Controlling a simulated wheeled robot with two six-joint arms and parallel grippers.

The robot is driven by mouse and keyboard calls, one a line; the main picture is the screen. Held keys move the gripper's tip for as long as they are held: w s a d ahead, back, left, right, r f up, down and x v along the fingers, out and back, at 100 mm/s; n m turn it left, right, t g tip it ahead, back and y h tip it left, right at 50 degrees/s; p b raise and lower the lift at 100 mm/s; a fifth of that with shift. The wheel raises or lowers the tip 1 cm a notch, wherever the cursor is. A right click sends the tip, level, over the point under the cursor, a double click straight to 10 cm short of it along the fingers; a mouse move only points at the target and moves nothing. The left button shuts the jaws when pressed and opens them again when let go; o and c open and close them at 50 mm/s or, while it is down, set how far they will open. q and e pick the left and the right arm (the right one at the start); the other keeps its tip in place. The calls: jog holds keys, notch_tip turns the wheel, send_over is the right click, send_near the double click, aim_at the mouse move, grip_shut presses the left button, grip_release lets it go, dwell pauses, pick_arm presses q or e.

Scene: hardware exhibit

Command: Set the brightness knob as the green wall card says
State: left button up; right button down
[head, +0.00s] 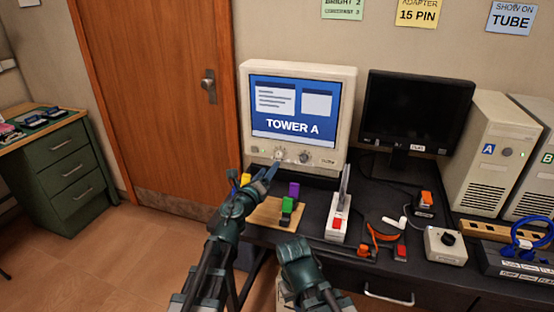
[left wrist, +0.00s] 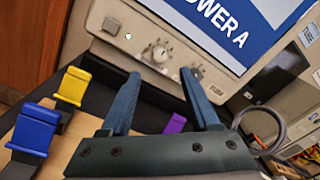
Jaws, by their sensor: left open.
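A beige CRT monitor (head: 349,118) shows "TOWER A" on its blue screen. Its lower bezel carries several round controls; a knob with marks around it (head: 279,154) sits left of another knob (head: 304,157). The marked knob (left wrist: 157,52) and the other knob (left wrist: 196,72) also show in the left wrist view. The green wall card (head: 342,9) reads "BRIGHT 2" and, less clearly, "CONTRAST 3"; its top is cut off. My left gripper (head: 261,177) is open and empty, just in front of the bezel; its fingers (left wrist: 160,86) point toward the knobs, apart from them.
Yellow, blue, green and purple blocks (head: 293,189) stand on a wooden board below the monitor. A white-based switch (head: 337,225), a dark monitor (head: 415,107) and a beige tower (head: 484,145) are to the right. Part of my right arm shows at bottom centre.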

aim_at(279, 156)
pick_arm(q)
jog(key=x, duration=0.8)
jog(key=shift+d, duration=0.1)
jog(key=shift+c, duration=0.3)
grip_shut()
